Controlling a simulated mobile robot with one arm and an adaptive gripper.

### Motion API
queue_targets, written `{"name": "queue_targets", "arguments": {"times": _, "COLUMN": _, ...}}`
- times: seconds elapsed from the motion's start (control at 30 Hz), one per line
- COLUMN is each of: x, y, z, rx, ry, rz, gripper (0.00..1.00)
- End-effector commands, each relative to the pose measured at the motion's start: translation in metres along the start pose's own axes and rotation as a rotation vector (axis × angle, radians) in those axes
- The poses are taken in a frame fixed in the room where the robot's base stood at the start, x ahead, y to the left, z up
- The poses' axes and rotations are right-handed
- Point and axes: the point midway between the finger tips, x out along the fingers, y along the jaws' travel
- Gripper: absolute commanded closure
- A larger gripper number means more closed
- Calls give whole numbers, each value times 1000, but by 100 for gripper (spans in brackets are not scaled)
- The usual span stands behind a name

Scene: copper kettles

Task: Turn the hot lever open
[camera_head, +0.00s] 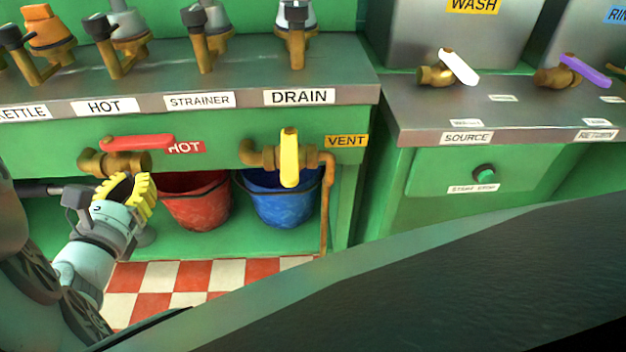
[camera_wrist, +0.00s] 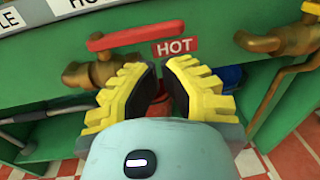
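The hot lever is a red handle (camera_head: 137,142) on a brass valve (camera_head: 112,164), beside a red HOT label (camera_head: 186,147) on the green cabinet front. The handle lies roughly horizontal and also shows in the wrist view (camera_wrist: 142,36), above the fingers. My gripper (camera_head: 128,190) has yellow ribbed fingers and is just below the brass valve in the head view. In the wrist view my gripper (camera_wrist: 164,85) has a gap between its dark finger pads. Nothing is held there, and the fingers look apart from the handle.
A yellow vent lever (camera_head: 289,158) hangs down on a brass pipe to the right. A red bucket (camera_head: 196,203) and a blue bucket (camera_head: 277,200) stand on the shelf below. A grey counter (camera_head: 190,82) with several taps overhangs the cabinet front.

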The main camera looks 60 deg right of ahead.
Motion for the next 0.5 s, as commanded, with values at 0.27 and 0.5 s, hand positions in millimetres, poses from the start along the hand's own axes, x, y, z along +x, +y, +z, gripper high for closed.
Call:
{"name": "queue_targets", "arguments": {"times": 0.27, "x": -37, "y": -1, "z": 4, "rx": -3, "ry": -2, "rz": 13, "gripper": 100}}
{"name": "queue_targets", "arguments": {"times": 0.5, "x": -66, "y": -5, "z": 3, "rx": -3, "ry": -1, "rz": 13, "gripper": 100}}
